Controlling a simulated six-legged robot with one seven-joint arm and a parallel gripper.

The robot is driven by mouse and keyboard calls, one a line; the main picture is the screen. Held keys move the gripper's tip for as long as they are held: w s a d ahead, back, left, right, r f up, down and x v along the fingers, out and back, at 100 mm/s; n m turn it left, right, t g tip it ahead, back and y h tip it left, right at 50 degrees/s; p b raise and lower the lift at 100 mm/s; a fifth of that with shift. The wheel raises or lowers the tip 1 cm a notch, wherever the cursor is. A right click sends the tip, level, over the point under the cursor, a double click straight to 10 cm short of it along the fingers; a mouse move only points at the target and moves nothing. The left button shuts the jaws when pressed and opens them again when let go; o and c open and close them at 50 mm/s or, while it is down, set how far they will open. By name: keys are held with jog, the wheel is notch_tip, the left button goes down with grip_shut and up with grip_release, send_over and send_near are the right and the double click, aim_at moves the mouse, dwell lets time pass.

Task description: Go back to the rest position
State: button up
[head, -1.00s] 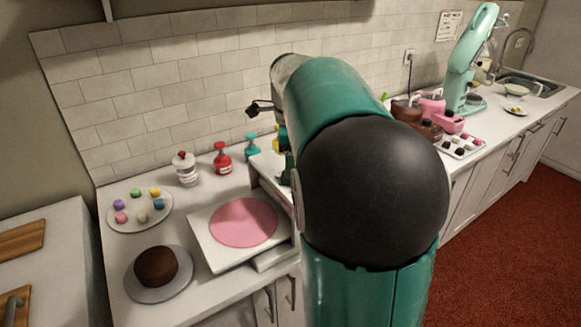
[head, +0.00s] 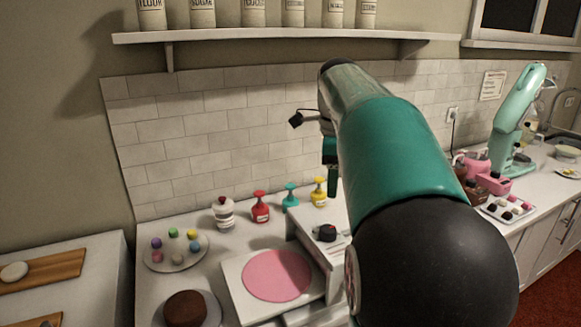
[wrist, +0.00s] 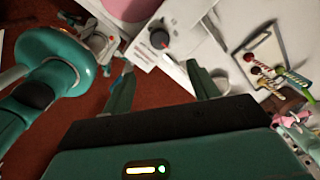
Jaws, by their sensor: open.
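My gripper (wrist: 162,90) shows in the wrist view with its two green fingers spread wide apart and nothing between them. Beyond the fingers lie red floor and the pale edge of the counter or machine. In the head view my teal arm with its black joint fills the right centre, raised over the counter. The gripper end hangs in front of the tiled wall, above the counter, and is mostly hidden by the arm.
A pink disc (head: 277,275) lies on a white machine (head: 232,292) with a dark knob. A chocolate cake (head: 185,308), a plate of coloured balls (head: 150,260) and several bottles stand nearby. A shelf (head: 285,38) overhangs the counter. A mint mixer (head: 512,115) stands at right.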

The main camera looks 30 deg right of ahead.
jog(key=s+a+f+n+t, duration=0.2)
jog(key=s+a+f+n, duration=0.5)
jog(key=a+n, duration=0.4)
jog(key=s+a+f+n+t, duration=0.3)
jog(key=s+a+f+n, duration=0.3)
jog(key=s+a+n, duration=0.4)
jog(key=a+n, duration=0.1)
jog(key=n, duration=0.3)
jog(key=shift+f, duration=0.4)
